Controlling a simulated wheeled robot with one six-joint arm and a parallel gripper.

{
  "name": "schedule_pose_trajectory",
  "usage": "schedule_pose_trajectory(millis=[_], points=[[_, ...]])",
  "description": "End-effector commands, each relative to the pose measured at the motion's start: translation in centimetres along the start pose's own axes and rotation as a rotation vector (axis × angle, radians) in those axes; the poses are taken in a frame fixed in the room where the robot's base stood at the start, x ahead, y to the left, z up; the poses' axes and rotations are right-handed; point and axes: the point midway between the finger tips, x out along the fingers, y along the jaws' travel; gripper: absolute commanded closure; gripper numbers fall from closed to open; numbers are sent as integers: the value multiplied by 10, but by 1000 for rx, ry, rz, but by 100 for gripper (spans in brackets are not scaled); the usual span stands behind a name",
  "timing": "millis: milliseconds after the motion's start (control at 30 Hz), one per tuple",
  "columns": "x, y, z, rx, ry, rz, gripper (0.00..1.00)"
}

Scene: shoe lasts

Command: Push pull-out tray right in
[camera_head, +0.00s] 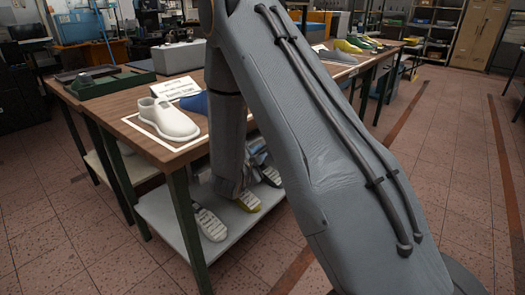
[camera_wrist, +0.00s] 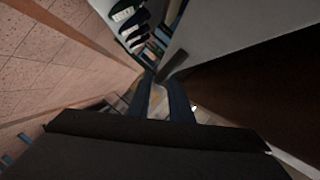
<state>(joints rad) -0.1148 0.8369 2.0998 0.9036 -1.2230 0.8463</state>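The likely pull-out tray (camera_head: 165,212) is the grey lower shelf under the near wooden table. It carries several shoe lasts (camera_head: 209,224) and sticks out at the front. My gripper sits at the lower end of my arm, beside the table's front edge and above the tray; its fingers are mostly hidden in the head view. In the wrist view, my gripper (camera_wrist: 165,90) shows two dark fingers with a gap between them and nothing clearly held. A pale grey surface (camera_wrist: 235,35) lies beyond them, with several lasts along it at top left. I cannot tell whether the fingers touch the tray.
The wooden table top (camera_head: 140,117) holds a white last (camera_head: 168,119), a sign card (camera_head: 176,88) and a green tray (camera_head: 104,82). Dark green table legs (camera_head: 187,230) stand beside the lower shelf. Tiled floor is free at right (camera_head: 450,170).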

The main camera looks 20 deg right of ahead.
Motion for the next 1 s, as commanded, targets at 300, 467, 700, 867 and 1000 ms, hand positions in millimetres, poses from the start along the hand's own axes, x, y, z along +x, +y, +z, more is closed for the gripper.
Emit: schedule_pose_trajectory(millis=[300, 467, 700, 867, 1000], points=[[-34, -1, 0, 1, -1, -1, 82], [-36, -1, 0, 1, 1, -1, 82], [-35, 0, 0, 1, 0, -1, 82], [-35, 0, 0, 1, 0, -1, 82], [-35, 0, 0, 1, 0, -1, 82]])
